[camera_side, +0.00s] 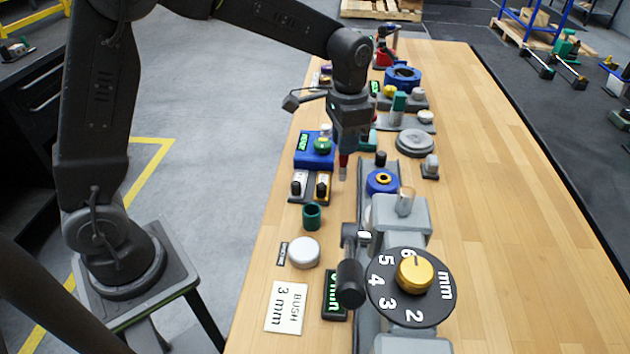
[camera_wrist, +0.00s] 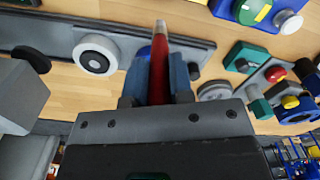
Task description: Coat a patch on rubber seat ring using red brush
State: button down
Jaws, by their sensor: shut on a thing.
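My gripper (camera_side: 344,152) is shut on a red brush (camera_wrist: 159,68), which points away from the jaws with its pale tip free. In the side view the brush (camera_side: 343,164) hangs tip down above the bench, left of the grey rail and apart from the parts there. In the wrist view a pale round part with a dark ring (camera_wrist: 96,55) sits on a grey plate, left of the brush tip. It may be the rubber seat ring; I cannot tell for sure. The side view shows a blue ring with a yellow centre (camera_side: 381,182) on the rail.
A black dial with a gold knob (camera_side: 415,274) and a white label card (camera_side: 286,306) are in front. The bench's right side is clear.

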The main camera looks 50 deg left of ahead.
jog(key=shift+w+a+f+n, duration=0.15)
jog(key=shift+w+a+n, duration=0.15)
jog(key=shift+w, duration=0.1)
jog(key=s+d+r+m, duration=0.4)
jog(key=d+r+m, duration=0.6)
jog(key=d, duration=0.2)
jog(key=shift+w+d+f, duration=2.05)
jog(key=shift+w+f, duration=0.1)
jog(key=shift+f, duration=2.1)
jog(key=shift+s+a, duration=2)
jog(key=shift+a, duration=0.45)
notch_tip(320, 180, up, 8)
